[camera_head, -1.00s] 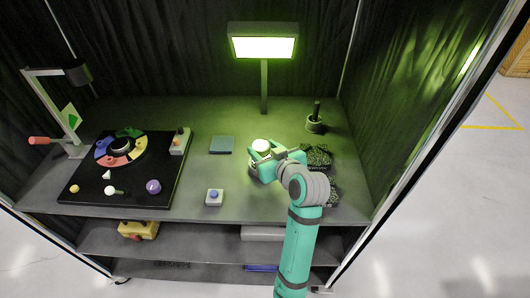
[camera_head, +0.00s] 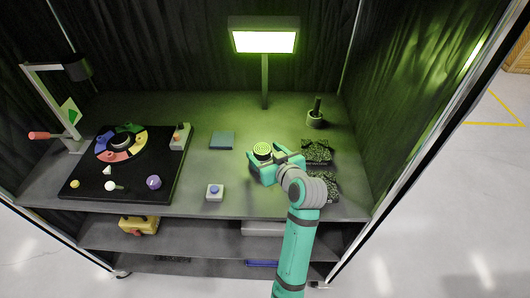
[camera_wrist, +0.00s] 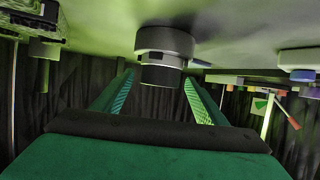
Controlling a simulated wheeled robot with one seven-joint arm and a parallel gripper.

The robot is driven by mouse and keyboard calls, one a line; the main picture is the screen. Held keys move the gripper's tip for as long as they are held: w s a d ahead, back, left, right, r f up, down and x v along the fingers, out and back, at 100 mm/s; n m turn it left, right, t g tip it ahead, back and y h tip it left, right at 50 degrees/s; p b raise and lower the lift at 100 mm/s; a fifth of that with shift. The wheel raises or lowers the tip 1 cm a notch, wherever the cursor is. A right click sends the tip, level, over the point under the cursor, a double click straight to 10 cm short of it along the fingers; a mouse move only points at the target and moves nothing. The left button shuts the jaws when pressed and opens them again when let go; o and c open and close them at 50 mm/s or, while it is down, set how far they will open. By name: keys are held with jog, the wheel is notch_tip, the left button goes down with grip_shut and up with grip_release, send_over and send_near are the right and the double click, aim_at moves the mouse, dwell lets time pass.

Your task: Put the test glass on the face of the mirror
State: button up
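A short round stack (camera_head: 262,149) stands on the table under the lamp, its top face showing green concentric rings in the head view. In the wrist view, which is upside down, it shows as a wide grey base (camera_wrist: 164,40) with a narrower dark cylinder (camera_wrist: 161,75) on its upper end. I take the base as the mirror's mount and the upper piece as the test glass; the seam between them cannot be made out. My gripper (camera_wrist: 160,80) is open, its fingers on either side of the dark cylinder with small gaps visible.
Dark speckled pads (camera_head: 318,150) lie right of my gripper, with a short post (camera_head: 315,115) behind. A lit lamp (camera_head: 264,42) stands at the back. A blue-grey square (camera_head: 221,140), a button box (camera_head: 215,192) and a black board (camera_head: 140,190) lie left. Table between is free.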

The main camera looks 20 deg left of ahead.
jog(key=shift+r, duration=0.2)
jog(key=v, duration=1.2)
jog(key=shift+f, duration=0.1)
